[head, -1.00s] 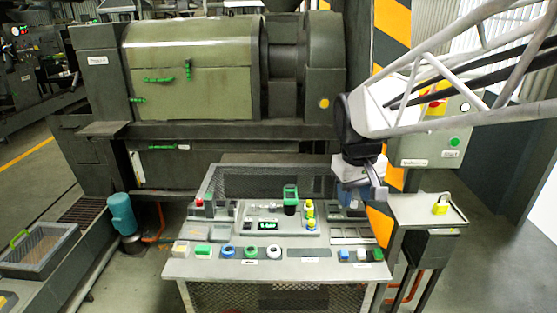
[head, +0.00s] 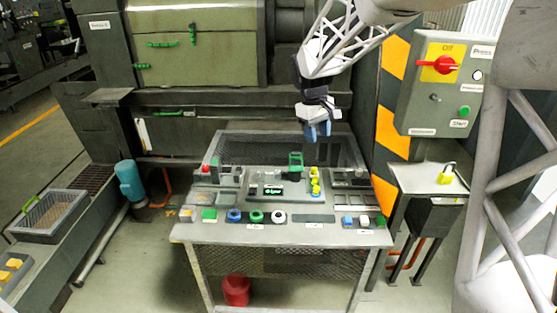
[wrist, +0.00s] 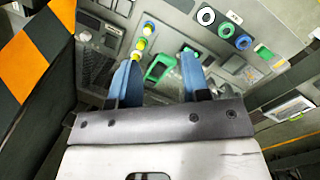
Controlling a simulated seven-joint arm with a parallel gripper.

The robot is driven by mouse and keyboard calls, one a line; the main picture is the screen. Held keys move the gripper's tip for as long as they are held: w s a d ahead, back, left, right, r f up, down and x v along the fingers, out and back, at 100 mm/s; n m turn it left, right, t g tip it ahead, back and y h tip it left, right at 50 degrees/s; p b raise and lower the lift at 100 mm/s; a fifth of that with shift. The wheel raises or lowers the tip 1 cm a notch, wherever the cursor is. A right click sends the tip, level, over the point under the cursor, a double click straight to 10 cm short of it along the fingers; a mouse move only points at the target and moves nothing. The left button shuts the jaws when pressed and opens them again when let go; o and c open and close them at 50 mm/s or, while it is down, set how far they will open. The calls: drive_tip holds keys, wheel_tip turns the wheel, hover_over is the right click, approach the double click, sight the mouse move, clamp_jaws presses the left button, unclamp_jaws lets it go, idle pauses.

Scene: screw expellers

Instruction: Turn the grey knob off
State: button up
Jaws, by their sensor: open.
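A grey switch box (head: 436,120) stands at the right. A small grey knob (head: 435,97) is on its face, below a large red knob on a yellow plate (head: 440,65) marked Off. The grey knob's setting is too small to read. My gripper (head: 317,133) hangs over the back of the control table, left of the box and apart from it. Its two blue fingers are open and empty in the wrist view (wrist: 158,70), pointing toward the table's controls. I cannot make out the grey knob in the wrist view.
The control table (head: 225,233) holds several buttons, rings and a green-framed part (head: 296,160). A green button (head: 464,112) is low on the switch box. A side stand (head: 410,172) with a yellow padlock (head: 447,175) is below it. A striped post (head: 392,100) stands left of the box.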

drive_tip(key=w+a+f+n+g+h, duration=0.1)
drive_tip(key=w+a+f, duration=0.3)
drive_tip(key=w+f, duration=0.15)
drive_tip(key=w+a+f+n, duration=0.2)
drive_tip(key=w+a+f, duration=0.15)
drive_tip(key=w, duration=0.35)
drive_tip(key=n+h, duration=0.1)
drive_tip(key=n, duration=0.1)
approach(277, 173)
drive_tip(key=shift+w+d+f+g, duration=0.1)
drive_tip(key=shift+w+f+g, duration=0.1)
drive_tip(key=shift+f, duration=0.2)
drive_tip(key=shift+w+d+f+g, duration=0.1)
drive_tip(key=shift+f+g, duration=0.1)
drive_tip(key=shift+f, duration=0.2)
drive_tip(key=shift+x, duration=3.95)
drive_tip(key=shift+c, duration=0.4)
drive_tip(key=c, duration=0.6)
drive_tip(key=shift+o, duration=0.2)
